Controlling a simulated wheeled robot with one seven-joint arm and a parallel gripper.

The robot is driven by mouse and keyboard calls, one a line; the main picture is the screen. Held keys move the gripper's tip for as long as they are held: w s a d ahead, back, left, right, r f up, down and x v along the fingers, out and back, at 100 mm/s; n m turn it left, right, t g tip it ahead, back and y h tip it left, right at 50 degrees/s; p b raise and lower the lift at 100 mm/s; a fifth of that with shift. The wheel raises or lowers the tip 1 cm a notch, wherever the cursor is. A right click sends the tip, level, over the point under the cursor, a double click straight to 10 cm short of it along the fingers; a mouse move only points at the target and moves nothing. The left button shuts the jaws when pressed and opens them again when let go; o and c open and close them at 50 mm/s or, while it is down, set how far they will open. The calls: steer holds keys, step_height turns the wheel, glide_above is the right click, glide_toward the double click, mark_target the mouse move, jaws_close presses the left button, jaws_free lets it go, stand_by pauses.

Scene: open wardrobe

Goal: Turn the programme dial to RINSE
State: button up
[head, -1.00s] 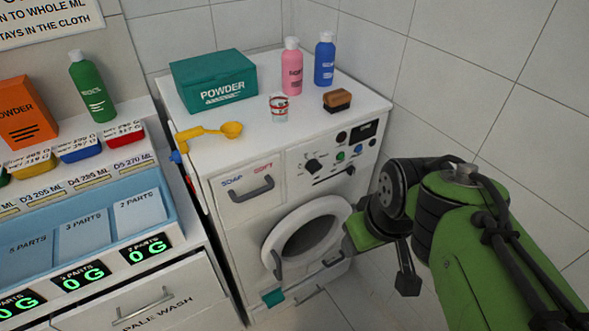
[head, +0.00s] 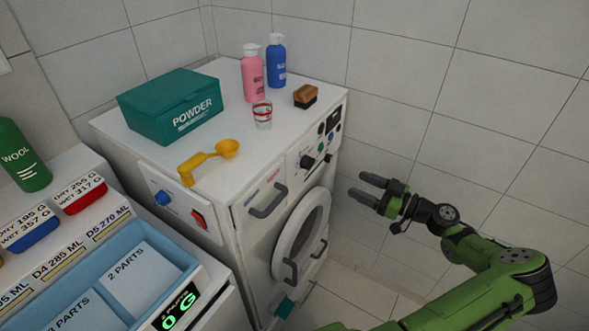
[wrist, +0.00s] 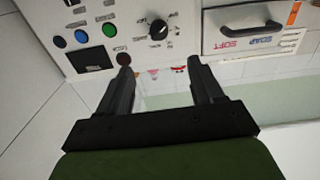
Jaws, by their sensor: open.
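The programme dial (head: 307,161) is a black knob on the washing machine's white front panel, right of the soap drawer. In the wrist view the dial (wrist: 158,30) shows large, above the gap between my fingers, with a pale pointer mark and small marks around it. The lettering around it is too small to read, so I cannot tell which programme it points at. My gripper (head: 358,184) is open and empty, in front of the machine and apart from the panel. Both fingers (wrist: 159,66) show in the wrist view, pointing towards the panel.
Green and blue buttons and a dark display (wrist: 90,60) sit beside the dial. The soap drawer handle (head: 268,201) and the round door (head: 301,236) project from the front. A powder box (head: 172,105), yellow scoop (head: 228,149), cup (head: 262,115), brush (head: 305,96) and bottles stand on top.

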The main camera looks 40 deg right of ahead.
mark_target(308, 163)
steer(key=x, duration=1.5)
steer(key=shift+w, duration=0.2)
steer(key=shift+f, duration=0.1)
steer(key=c, duration=1.1)
steer(key=shift+o, duration=0.2)
